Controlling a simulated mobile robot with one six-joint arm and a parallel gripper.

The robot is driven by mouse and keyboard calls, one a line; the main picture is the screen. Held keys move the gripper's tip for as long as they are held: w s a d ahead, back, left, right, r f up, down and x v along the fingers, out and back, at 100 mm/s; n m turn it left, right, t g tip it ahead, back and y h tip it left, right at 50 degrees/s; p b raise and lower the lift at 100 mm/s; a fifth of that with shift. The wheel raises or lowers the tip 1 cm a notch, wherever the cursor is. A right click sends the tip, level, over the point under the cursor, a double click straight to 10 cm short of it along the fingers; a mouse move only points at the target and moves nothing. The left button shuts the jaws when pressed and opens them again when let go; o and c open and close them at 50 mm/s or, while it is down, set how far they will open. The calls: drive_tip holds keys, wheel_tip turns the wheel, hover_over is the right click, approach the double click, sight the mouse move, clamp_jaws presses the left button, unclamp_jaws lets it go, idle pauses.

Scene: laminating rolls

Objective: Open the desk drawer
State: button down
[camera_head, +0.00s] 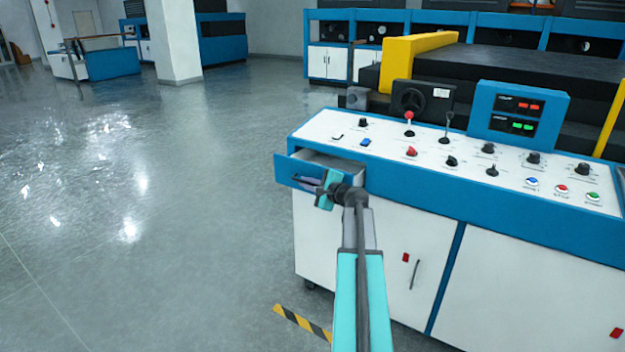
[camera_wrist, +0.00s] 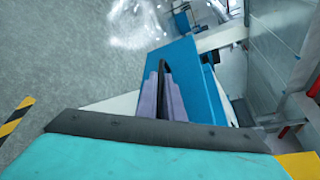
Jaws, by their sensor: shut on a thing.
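The desk drawer (camera_head: 287,167) has a blue front and sits at the left end of the control desk (camera_head: 400,195). It is pulled partly out, and its grey inside shows behind the front. My gripper (camera_head: 308,182) is at the drawer front, with its fingers shut on the dark drawer handle (camera_head: 297,178). In the wrist view, the purple fingers of my gripper (camera_wrist: 163,92) close around the black handle (camera_wrist: 166,72), beside the blue drawer front (camera_wrist: 190,70). My wrist hides part of the drawer front in the head view.
The desk top carries knobs, levers, coloured buttons and a blue display box (camera_head: 518,112). White cabinet doors (camera_head: 380,250) are below. A yellow and black floor strip (camera_head: 303,323) lies in front. The grey floor (camera_head: 150,220) to the left is clear. A white pillar (camera_head: 172,40) stands farther back.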

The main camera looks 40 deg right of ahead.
drive_tip(key=s+a, duration=0.2)
drive_tip(key=a, duration=0.8)
drive_tip(key=shift+s+a, duration=0.35)
drive_tip(key=shift+s, duration=0.05)
drive_tip(key=shift+f, duration=0.1)
drive_tip(key=c, duration=2.2)
unclamp_jaws()
drive_tip(key=shift+s, duration=0.1)
drive_tip(key=b+v, duration=0.1)
drive_tip(key=v, duration=0.4)
drive_tip(key=shift+s+b, duration=0.25)
drive_tip(key=shift+b, duration=0.15)
drive_tip(key=b, duration=0.4)
drive_tip(key=shift+s+r, duration=0.25)
drive_tip(key=shift+s, duration=0.15)
